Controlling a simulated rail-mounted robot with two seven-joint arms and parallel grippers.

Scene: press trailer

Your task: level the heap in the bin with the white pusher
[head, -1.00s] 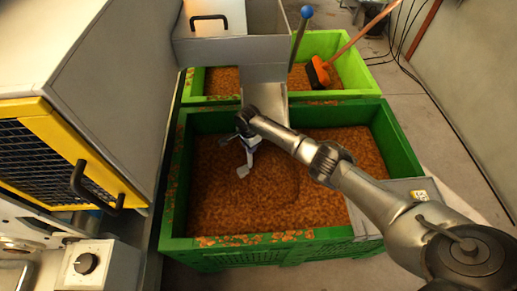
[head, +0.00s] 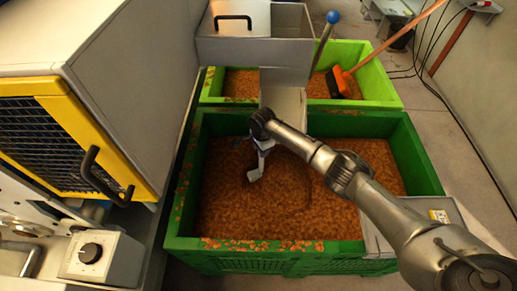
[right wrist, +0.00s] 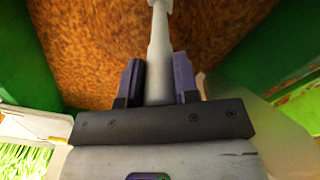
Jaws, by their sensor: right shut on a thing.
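The green bin (head: 290,249) is filled with brown crumbly pomace (head: 300,210), whose surface looks fairly flat with a faint curved ridge right of the pusher. My right gripper (head: 263,143) is over the bin's left half, near the back. It is shut on the white pusher (head: 254,174), whose pale head hangs below it at the pomace; whether it touches is unclear. In the right wrist view the pusher's handle (right wrist: 158,65) stands between the two dark fingers of my right gripper (right wrist: 158,85), above brown pomace. My left gripper is not in view.
A grey chute (head: 284,103) comes down at the bin's back edge. A machine with a yellow-framed door (head: 140,180) borders the left.

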